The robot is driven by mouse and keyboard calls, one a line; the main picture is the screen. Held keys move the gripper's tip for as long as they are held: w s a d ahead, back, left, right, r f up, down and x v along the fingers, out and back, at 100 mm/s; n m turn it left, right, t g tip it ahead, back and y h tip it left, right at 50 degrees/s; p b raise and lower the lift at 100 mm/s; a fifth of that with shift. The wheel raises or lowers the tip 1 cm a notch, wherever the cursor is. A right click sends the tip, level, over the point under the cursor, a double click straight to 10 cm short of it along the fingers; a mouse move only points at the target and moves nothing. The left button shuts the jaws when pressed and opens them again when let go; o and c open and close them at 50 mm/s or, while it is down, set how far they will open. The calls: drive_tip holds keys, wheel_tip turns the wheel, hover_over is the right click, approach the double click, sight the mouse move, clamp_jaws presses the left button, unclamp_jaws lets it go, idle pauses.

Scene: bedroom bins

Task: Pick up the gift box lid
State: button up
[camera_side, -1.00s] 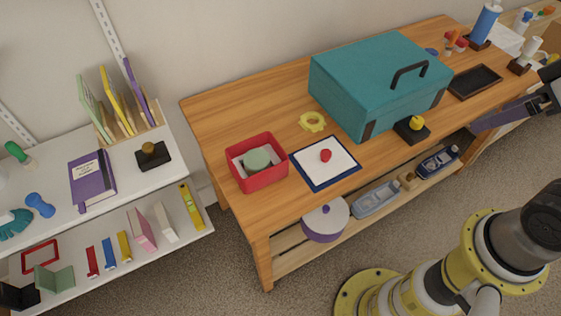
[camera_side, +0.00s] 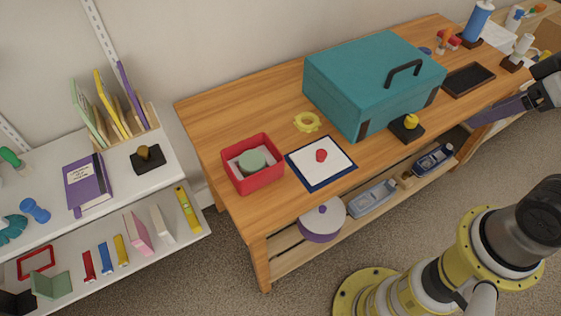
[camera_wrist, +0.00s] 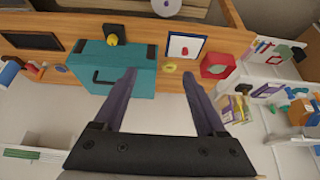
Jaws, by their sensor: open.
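No separate lid is plainly marked out, and I cannot tell for sure which thing is the gift box lid. A round purple box with a pale flat top (camera_side: 322,217) sits on the bench's lower shelf, and its pale top shows at the upper edge of the wrist view (camera_wrist: 168,5). A red open box (camera_side: 264,180) on the bench top holds a round green piece (camera_side: 252,161). My gripper (camera_wrist: 160,76) is open and empty, its two purple-grey fingers wide apart. In the side view it hangs off the bench's right front, well away from both boxes.
A big teal case (camera_side: 345,88) with a black handle fills the bench's middle back. A blue-edged white board (camera_side: 335,170), a yellow ring (camera_side: 307,122) and a black-based yellow knob (camera_side: 408,127) lie near it. White shelves (camera_side: 115,218) with books stand left.

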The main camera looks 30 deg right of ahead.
drive_tip(key=w+a+r+n, duration=0.2)
drive_tip(key=w+r+n, duration=0.25)
drive_tip(key=w, duration=0.45)
drive_tip(key=n+g+y, duration=0.1)
drive_tip(key=n+g, duration=0.3)
drive_tip(key=n, duration=0.1)
hover_over(322, 152)
drive_tip(key=s+d, duration=0.1)
wheel_tip(322, 152, down, 30)
drive_tip(key=shift+m, duration=0.25)
drive_tip(key=shift+w+a+f, duration=0.15)
drive_tip(key=shift+f, duration=0.85)
drive_tip(key=shift+w+a+f, duration=0.1)
drive_tip(key=shift+a+f, duration=0.1)
drive_tip(key=shift+f, duration=0.85)
drive_tip(key=shift+w+a+f, duration=0.15)
drive_tip(key=shift+f, duration=0.85)
clamp_jaws()
